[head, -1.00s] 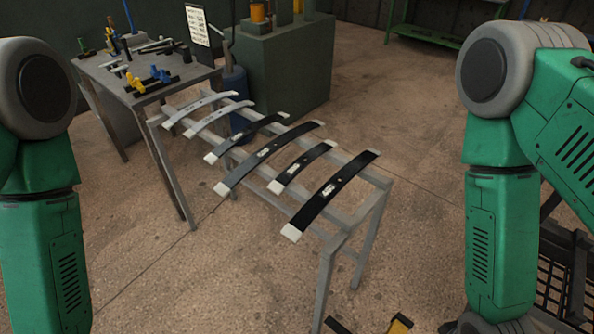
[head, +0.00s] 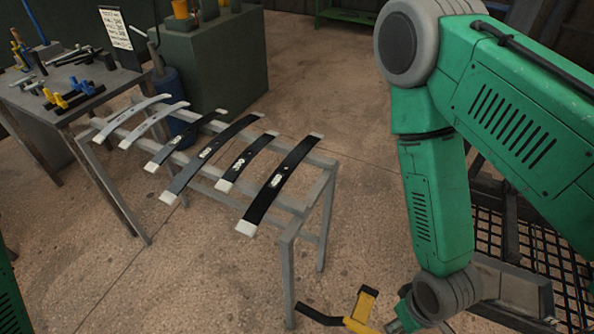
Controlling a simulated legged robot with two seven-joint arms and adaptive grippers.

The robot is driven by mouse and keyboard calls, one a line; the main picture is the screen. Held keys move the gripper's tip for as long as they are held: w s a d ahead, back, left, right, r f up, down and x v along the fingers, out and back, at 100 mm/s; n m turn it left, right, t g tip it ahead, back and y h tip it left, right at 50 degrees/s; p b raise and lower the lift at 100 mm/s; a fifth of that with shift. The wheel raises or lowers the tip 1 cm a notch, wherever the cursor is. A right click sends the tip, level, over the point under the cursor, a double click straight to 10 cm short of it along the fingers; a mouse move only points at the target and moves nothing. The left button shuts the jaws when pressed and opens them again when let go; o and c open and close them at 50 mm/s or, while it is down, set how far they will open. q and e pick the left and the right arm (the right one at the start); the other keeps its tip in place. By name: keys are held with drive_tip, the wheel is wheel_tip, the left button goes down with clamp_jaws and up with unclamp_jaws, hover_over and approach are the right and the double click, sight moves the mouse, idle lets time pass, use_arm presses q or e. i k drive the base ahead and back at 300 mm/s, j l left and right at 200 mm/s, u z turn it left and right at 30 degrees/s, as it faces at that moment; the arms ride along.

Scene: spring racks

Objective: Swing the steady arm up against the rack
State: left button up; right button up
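The rack (head: 290,225) is a grey metal frame with several leaf springs lying across its rails. A black bar with a yellow angled part (head: 362,305) shows at the bottom edge, low beside the rack's near right leg. It may be the steady arm; its lower part is cut off, and I cannot tell how it joins the rack. My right gripper (head: 397,325) is at the bottom edge, just right of the yellow part. It is mostly cut off, so its fingers and any contact are unclear. My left gripper is out of view; only a sliver of that arm shows.
A workbench (head: 75,85) with tools and yellow and blue clamps stands at the back left. A green cabinet (head: 215,65) and a blue drum (head: 170,90) are behind the rack. A dark mesh stand (head: 500,235) is at right. The floor between is clear.

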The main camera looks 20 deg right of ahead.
sight(356, 323)
drive_tip(key=k+z, duration=0.25)
drive_tip(key=z, duration=0.25)
drive_tip(key=k+l+z, duration=0.15)
drive_tip(key=z, duration=0.35)
drive_tip(key=k+l, duration=0.05)
drive_tip(key=k, duration=0.05)
